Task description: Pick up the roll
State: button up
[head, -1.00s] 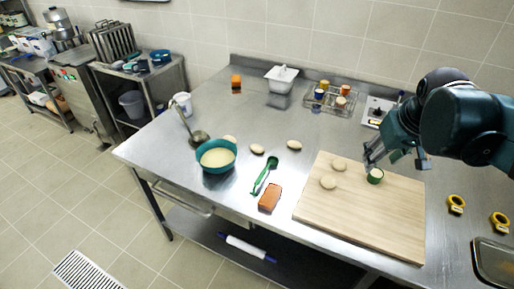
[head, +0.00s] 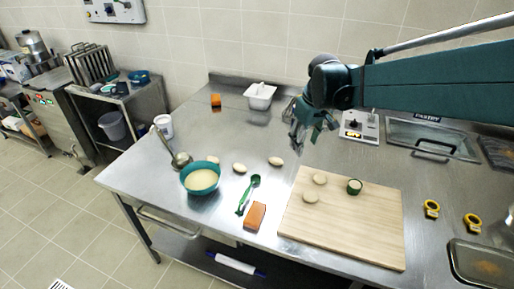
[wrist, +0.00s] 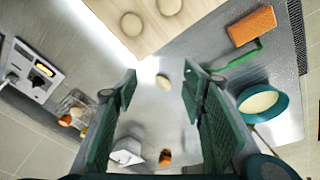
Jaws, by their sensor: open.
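Pale oval rolls lie on the steel table: one (head: 275,161) left of the cutting board, one (head: 239,168) beside the green spoon and one (head: 213,160) partly behind the teal bowl. Two pale round pieces, (head: 319,179) and (head: 311,197), lie on the board. My gripper (head: 299,139) is open and empty, raised above the table behind the board. In the wrist view, a single roll (wrist: 163,81) shows between the spread fingers (wrist: 160,89), below and apart from them.
The wooden board (head: 350,228) holds a small green cup (head: 354,186). A teal bowl (head: 200,190), green spoon (head: 247,195) and orange sponge (head: 255,216) stand left of it. Bare steel surrounds the nearest roll.

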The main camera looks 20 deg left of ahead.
jog(key=w+a+f+n+g+p, duration=0.1)
jog(key=w+a+f+n, duration=0.15)
jog(key=a, duration=0.45)
jog(key=w+a+f+n+p, duration=0.1)
jog(key=a+f+p, duration=0.15)
jog(key=a, duration=0.55)
jog(key=n+g+h+p, duration=0.1)
jog(key=n+p, duration=0.1)
send_over(238, 164)
jog(key=f, duration=0.9)
jog(key=shift+w+d+f, duration=0.1)
jog(key=shift+d+f, duration=0.1)
jog(key=shift+f, duration=0.2)
jog(key=shift+a+f, duration=0.25)
jog(key=shift+a, duration=0.05)
jog(key=shift+f, duration=1.3)
jog(key=shift+s+f, duration=0.15)
jog(key=shift+f, duration=1.15)
jog(key=shift+s+f, duration=0.1)
jog(key=shift+f, duration=1.2)
